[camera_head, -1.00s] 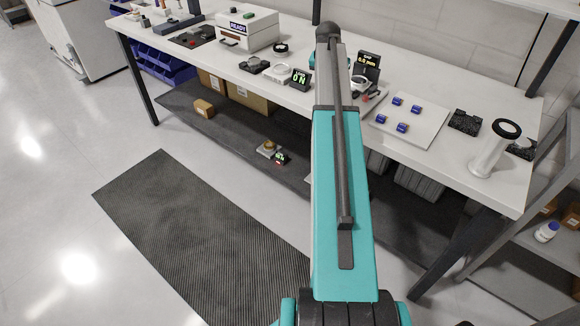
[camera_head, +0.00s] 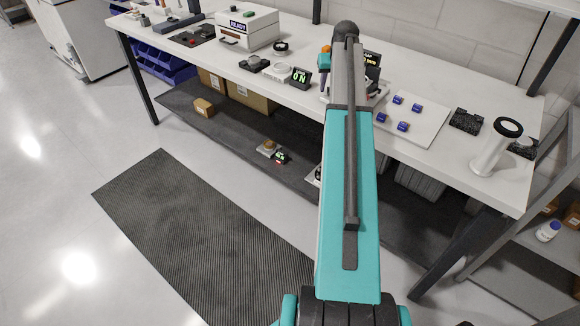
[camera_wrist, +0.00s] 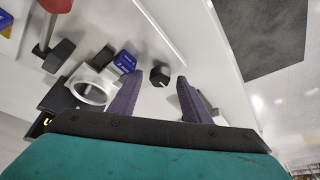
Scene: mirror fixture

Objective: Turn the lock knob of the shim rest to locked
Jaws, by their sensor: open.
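In the wrist view a small dark lock knob (camera_wrist: 160,76) with a pale mark stands on a white surface. My gripper (camera_wrist: 160,82) is open, with one purple finger on each side of the knob. Gaps show between the knob and both fingers. I cannot tell from the mark whether the knob is at locked. A silver-white ring (camera_wrist: 93,87) and a blue block (camera_wrist: 124,60) lie left of the left finger. In the head view my arm hides the knob and most of my gripper.
In the head view a dark display (camera_head: 373,59) stands partly behind my arm. A white plate (camera_head: 425,127) with several blue blocks lies to its right. An "ON" display (camera_head: 300,78) stands left of my arm.

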